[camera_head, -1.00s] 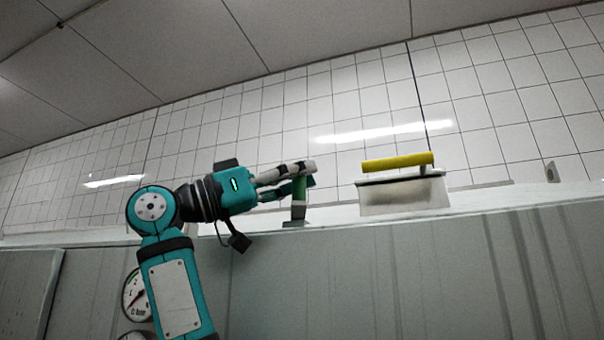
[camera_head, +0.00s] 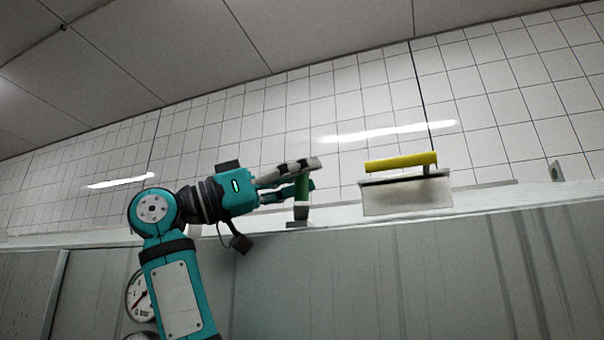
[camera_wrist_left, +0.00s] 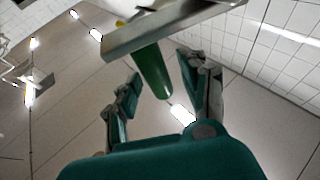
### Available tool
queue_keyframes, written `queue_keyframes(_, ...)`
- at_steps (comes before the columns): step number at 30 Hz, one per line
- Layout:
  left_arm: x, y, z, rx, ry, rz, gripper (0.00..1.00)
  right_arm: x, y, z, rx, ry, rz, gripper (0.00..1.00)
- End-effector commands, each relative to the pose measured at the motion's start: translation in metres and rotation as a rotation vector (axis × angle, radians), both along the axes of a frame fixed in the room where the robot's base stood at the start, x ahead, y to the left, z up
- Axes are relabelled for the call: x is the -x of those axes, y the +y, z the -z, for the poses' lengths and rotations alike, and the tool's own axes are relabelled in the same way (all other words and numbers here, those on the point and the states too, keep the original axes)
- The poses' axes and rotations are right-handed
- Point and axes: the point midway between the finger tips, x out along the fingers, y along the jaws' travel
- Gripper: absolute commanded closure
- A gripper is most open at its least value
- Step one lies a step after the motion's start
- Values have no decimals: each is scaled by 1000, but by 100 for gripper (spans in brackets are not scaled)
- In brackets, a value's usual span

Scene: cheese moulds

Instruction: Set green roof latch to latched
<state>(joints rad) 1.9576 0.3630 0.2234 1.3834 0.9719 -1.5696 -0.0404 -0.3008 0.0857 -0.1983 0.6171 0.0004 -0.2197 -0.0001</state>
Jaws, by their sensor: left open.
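The green roof latch (camera_head: 301,189) stands up from the roof edge in the head view, a green handle on a grey base. In the left wrist view the green handle (camera_wrist_left: 152,72) hangs from a grey plate and lies between the two fingers. My left gripper (camera_head: 303,175) is at the handle, its fingers on either side of it. In the left wrist view the gripper (camera_wrist_left: 160,75) is open, with gaps beside the handle. The fingers partly hide the handle's upper part in the head view. My right gripper is not in view.
A grey box with a yellow bar handle (camera_head: 401,162) stands on the white ledge (camera_head: 500,197) to the right of the latch. Grey panels (camera_head: 400,260) lie below the ledge. A round gauge (camera_head: 138,295) shows behind my left arm.

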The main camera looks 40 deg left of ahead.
Motion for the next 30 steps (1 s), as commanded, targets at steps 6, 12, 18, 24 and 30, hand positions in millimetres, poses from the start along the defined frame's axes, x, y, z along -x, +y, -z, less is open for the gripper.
queue_keyframes(6,25,22,13,3,-3,-5,56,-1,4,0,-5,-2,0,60)
queue_keyframes(12,56,47,30,3,-3,-4,56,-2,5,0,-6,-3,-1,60)
queue_keyframes(18,77,63,41,0,-1,-2,56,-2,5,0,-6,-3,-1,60)
queue_keyframes(24,84,68,45,1,1,-1,56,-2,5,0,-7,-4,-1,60)
queue_keyframes(30,84,68,45,0,0,0,56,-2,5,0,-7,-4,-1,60)
